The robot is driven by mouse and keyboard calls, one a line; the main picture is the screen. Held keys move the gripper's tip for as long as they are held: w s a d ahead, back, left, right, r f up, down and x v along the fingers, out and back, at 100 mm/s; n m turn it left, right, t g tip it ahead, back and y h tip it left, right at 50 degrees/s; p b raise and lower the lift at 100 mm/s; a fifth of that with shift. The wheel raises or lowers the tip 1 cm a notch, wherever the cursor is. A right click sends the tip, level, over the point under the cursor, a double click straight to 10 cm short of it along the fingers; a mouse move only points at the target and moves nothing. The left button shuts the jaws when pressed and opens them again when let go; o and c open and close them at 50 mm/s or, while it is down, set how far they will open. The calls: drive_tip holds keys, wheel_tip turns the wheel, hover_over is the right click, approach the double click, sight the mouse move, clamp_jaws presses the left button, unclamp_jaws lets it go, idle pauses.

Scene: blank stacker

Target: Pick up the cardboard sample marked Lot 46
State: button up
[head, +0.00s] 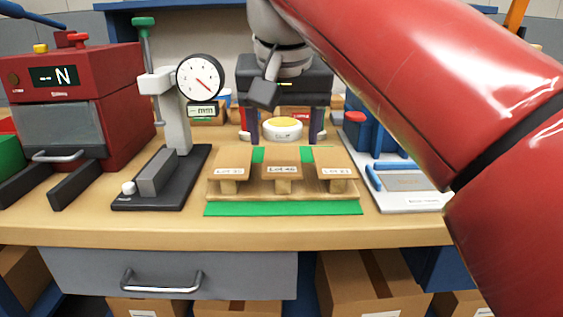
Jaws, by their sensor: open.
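Three brown cardboard samples lie side by side on a wooden rack (284,196), each with a small white label at its front edge. The middle sample (284,156) has a label that seems to read Lot 46, though the print is small. The left sample (233,158) and right sample (334,158) have labels too blurred to read surely. My gripper (284,138) is open and empty, fingers pointing down, spread left and right. It appears above and behind the samples, in line with the middle one and apart from it.
A round white piece with a yellow top (283,124) shows between my fingers. A dial gauge stand (172,120) and a red machine (75,95) stand left. A white board with blue parts (408,182) lies right. A green mat (283,208) lies under the rack.

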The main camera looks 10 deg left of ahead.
sight(282, 159)
drive_tip(key=x, duration=0.2)
drive_tip(key=b+x, duration=0.1)
drive_tip(key=x, duration=0.2)
drive_tip(key=shift+w+a+r, duration=0.2)
drive_tip(key=shift+w, duration=0.1)
drive_tip(key=c, duration=0.7)
